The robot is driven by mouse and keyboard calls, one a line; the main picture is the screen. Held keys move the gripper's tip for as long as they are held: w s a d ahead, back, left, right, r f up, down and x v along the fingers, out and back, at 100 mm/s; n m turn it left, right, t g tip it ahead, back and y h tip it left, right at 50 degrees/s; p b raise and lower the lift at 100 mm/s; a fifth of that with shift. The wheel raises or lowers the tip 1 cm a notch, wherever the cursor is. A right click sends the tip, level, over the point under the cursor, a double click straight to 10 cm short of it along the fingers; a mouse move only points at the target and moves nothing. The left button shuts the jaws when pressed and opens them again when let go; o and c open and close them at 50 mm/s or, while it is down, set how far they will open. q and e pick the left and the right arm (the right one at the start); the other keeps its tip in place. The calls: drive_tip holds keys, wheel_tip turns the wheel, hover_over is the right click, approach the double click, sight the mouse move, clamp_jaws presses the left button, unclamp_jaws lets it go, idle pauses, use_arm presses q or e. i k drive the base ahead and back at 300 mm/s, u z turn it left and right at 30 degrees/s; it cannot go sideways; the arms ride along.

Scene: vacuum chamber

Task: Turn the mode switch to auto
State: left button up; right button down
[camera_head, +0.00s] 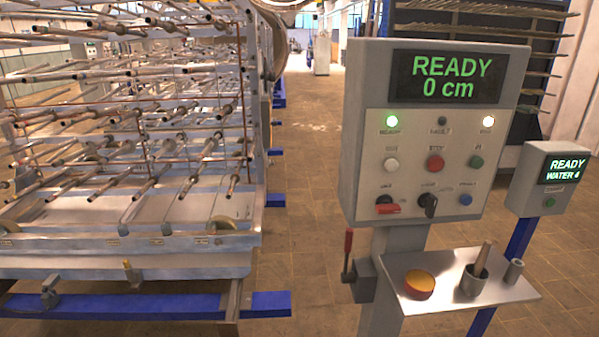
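A grey control panel (360,140) stands right of the middle on a grey post. Its display (447,78) reads "READY 0 cm" in green. A black rotary switch (429,205) sits in the middle of the bottom row; its light pointer line tilts, and its small labels are too blurred to read surely. Left of it is a black knob with a red handle (388,207), and right of it a blue button (465,199). I cannot tell for certain from labels which one is the mode switch. Neither of my grippers is in view.
A metal shelf (513,292) below the panel holds a yellow-orange round item (419,284) and a cup with a stick (478,275). A red-handled lever (348,255) juts left of the post. A smaller panel (528,199) stands right. A large rod rack (150,240) fills the left; floor between is clear.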

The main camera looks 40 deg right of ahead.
sight(429, 201)
drive_tip(key=z, duration=1.9)
drive_tip(key=k, duration=1)
drive_tip(key=z, duration=1.25)
drive_tip(key=i, duration=1.95)
drive_tip(key=u, duration=0.85)
